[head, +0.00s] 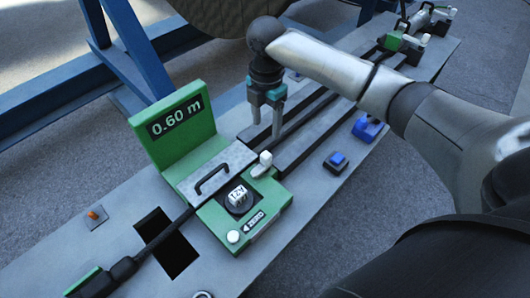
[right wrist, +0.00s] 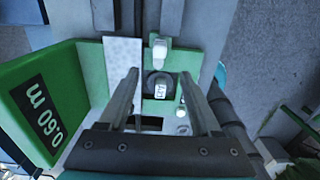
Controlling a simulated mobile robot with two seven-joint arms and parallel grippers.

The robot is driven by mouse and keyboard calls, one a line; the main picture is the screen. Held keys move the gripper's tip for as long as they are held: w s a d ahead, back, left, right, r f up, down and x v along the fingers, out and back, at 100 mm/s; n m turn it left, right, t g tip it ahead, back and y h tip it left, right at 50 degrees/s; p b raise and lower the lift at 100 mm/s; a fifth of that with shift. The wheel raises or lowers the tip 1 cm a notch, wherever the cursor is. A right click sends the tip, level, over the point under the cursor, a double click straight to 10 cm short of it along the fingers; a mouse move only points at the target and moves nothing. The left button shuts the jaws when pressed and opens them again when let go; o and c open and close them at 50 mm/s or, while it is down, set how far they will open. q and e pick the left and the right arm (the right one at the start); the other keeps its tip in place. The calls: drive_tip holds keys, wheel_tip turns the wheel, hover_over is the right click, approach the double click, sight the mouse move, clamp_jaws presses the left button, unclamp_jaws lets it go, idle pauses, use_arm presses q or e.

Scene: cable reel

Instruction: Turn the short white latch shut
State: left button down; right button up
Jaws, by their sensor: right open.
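The short white latch (head: 263,161) stands on the edge of the green measuring unit (head: 270,215), beside the grey cover with the black handle. It also shows in the right wrist view (right wrist: 159,50), just beyond the dial. My right gripper (head: 267,131) is open and empty, pointing down. It is above and behind the latch in the head view, apart from it. In the right wrist view its two fingers (right wrist: 160,74) spread to either side of the dial and latch. I cannot tell how far the latch is turned. My left gripper is not in view.
A green "0.60 m" display (head: 173,128) stands up at the left. A numbered dial (head: 239,198) and a round white button (head: 233,237) are nearby. A black cable (head: 170,232) runs under the grey cover (head: 213,172). A blue button box (head: 337,162) sits to the right.

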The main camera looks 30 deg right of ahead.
sight(266, 154)
wheel_tip(266, 154, down, 13)
drive_tip(key=shift+r+b, duration=0.1)
drive_tip(key=shift+b, duration=0.85)
clamp_jaws()
